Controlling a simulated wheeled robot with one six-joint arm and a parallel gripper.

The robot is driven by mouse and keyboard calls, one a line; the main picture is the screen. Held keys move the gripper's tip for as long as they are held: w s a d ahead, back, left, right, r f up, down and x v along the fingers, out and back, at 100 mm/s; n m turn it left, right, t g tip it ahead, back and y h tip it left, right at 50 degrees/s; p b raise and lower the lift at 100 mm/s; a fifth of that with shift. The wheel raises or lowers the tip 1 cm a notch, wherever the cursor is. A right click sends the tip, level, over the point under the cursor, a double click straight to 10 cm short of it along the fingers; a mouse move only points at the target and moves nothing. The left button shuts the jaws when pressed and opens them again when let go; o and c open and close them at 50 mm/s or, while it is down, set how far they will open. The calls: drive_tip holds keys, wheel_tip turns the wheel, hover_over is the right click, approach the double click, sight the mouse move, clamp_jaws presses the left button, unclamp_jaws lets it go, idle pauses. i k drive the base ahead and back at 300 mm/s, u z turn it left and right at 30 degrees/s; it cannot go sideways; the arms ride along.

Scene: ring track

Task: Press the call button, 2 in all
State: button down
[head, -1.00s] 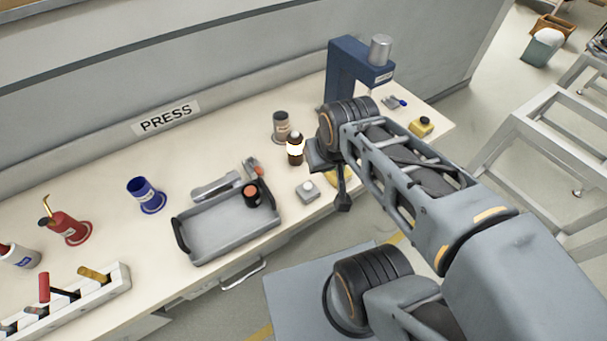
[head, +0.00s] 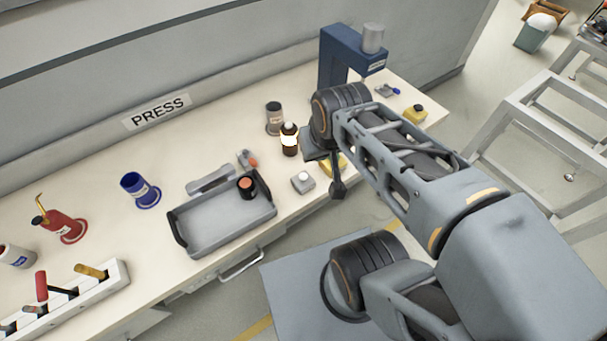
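The call button (head: 303,181) is a small grey box with a round white top. It sits near the front edge of the bench, right of the grey tray. My gripper (head: 338,189) points down just right of the button, apart from it in the picture. Its fingers are small and dark, and I cannot tell whether they are open or shut. A dark lamp-like post (head: 289,140) with a glowing band stands behind the button. A yellow thing (head: 340,166) is partly hidden behind my gripper.
A grey tray (head: 222,222) holding a dark cup with an orange top (head: 247,187) lies left of the button. A grey canister (head: 274,118) and a blue press (head: 340,55) stand behind. A blue cup (head: 140,190) and red can (head: 62,225) stand farther left.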

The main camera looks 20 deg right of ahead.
sight(302, 176)
drive_tip(key=k, duration=1.35)
drive_tip(key=u, duration=0.2)
drive_tip(key=i, duration=0.9)
drive_tip(key=u, duration=0.1)
